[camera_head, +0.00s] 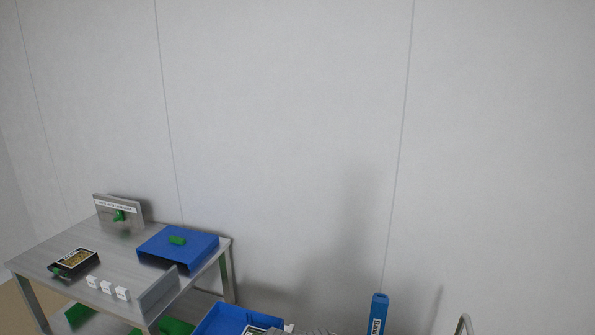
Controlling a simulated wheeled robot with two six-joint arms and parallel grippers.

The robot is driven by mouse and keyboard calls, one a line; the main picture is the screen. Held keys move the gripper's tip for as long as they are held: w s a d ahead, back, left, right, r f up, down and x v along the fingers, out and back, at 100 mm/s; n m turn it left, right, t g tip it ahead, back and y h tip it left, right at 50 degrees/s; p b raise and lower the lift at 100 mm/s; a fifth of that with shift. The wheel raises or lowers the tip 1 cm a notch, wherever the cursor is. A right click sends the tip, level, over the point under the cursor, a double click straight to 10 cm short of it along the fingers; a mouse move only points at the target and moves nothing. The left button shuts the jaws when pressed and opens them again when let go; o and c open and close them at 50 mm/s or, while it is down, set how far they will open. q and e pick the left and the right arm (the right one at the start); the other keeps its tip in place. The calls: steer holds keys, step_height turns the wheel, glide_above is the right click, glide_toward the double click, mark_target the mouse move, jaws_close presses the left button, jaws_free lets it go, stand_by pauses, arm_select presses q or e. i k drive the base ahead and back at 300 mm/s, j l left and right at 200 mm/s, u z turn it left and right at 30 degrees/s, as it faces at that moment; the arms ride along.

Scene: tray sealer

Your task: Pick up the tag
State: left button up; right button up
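I cannot tell for sure which thing is the tag. A small green piece (119,215) is on the front of an upright grey metal plate (133,205) at the back of the metal table (110,255). Another green piece (177,240) is on top of a blue box (190,252) at the table's right. A black tray (91,266) with a printed label lies at the left, with a bit of green at its near side. Neither of my grippers is in view.
Three small white blocks (107,287) stand in a row near the table's front edge, beside a low metal plate (158,293). A blue bin (212,321) is below right. A blue upright post (378,314) stands further right. A bare wall fills the back.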

mark_target(93, 281)
steer(key=u, duration=1.4)
steer(key=z, duration=0.4)
steer(key=i+j+z, duration=0.6)
steer(key=i+j, duration=0.2)
steer(key=j, duration=0.15)
steer(key=i+j+z, duration=0.1)
steer(key=j, duration=0.2)
steer(key=i+j, duration=0.25)
steer(key=i+j+z, duration=0.1)
steer(key=j, duration=0.35)
steer(key=i+j, duration=0.25)
steer(key=i+j+z, duration=0.1)
steer(key=j, duration=0.35)
steer(key=i+j, duration=0.2)
steer(key=j, duration=0.2)
